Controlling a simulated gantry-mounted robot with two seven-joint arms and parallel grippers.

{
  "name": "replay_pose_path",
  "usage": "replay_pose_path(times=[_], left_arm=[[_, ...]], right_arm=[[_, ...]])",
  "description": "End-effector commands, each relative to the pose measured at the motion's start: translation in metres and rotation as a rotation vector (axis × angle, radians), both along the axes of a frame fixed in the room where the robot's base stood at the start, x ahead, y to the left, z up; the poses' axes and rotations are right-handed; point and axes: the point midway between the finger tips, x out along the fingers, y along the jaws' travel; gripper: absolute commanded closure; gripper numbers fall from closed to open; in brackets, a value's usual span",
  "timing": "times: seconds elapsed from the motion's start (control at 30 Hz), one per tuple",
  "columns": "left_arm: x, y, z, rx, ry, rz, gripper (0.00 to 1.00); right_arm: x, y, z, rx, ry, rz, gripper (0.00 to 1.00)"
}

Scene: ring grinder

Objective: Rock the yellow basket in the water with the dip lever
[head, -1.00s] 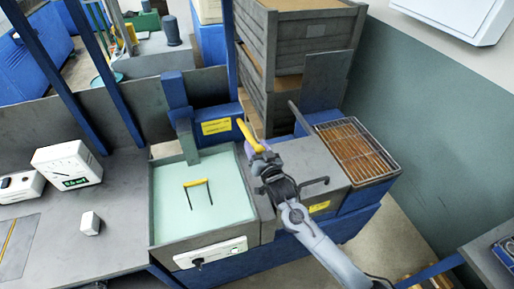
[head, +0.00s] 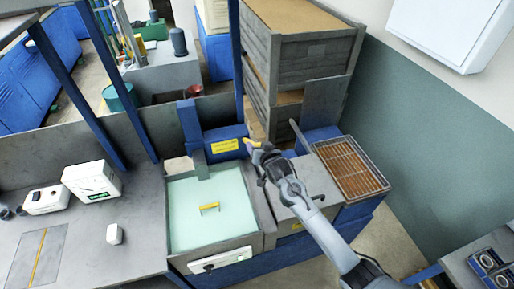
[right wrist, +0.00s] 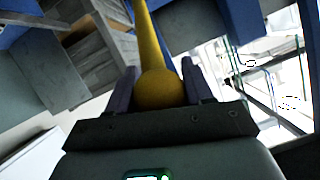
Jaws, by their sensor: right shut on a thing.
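The dip lever (head: 250,141) is yellow and sits beside the blue housing behind the tank. My right gripper (head: 260,149) is at the lever. In the right wrist view, the lever's round yellow knob (right wrist: 160,88) is between the two fingers of the right gripper (right wrist: 161,85), which is shut on it. The yellow basket's handle (head: 209,207) shows just above the pale green water (head: 190,225). The rest of the basket is hidden under the water. My left gripper is not in view.
The tank has a grey rim (head: 245,190) and a white control panel (head: 221,261) in front. A wire rack (head: 350,168) lies to the right, and stacked grey crates (head: 305,60) stand behind. A white meter box (head: 91,181) stands on the left bench.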

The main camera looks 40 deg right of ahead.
Motion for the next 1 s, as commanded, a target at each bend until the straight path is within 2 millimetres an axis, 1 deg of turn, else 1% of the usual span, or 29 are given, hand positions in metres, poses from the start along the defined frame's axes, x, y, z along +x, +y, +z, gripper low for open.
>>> replay_pose_path(times=[0.03,0.27,0.3,0.43,0.77,0.87,1.0], left_arm=[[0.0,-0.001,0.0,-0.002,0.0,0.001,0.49],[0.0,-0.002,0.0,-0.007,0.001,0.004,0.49],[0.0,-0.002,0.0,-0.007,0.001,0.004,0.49],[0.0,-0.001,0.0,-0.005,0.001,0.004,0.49],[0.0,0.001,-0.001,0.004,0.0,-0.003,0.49],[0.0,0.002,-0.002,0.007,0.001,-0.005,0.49],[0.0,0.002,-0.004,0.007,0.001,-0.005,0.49]], right_arm=[[0.002,-0.001,0.005,0.001,-0.008,-0.001,1.0],[0.002,-0.001,0.006,0.0,-0.012,-0.001,1.0],[0.002,-0.001,0.007,0.0,-0.013,-0.002,0.45],[0.002,-0.001,0.006,-0.001,-0.011,-0.001,0.25],[0.0,0.0,0.003,0.0,-0.005,0.0,0.25],[-0.005,0.001,0.004,0.0,-0.005,0.0,0.25],[-0.018,0.005,0.008,0.0,-0.005,0.001,0.25]])
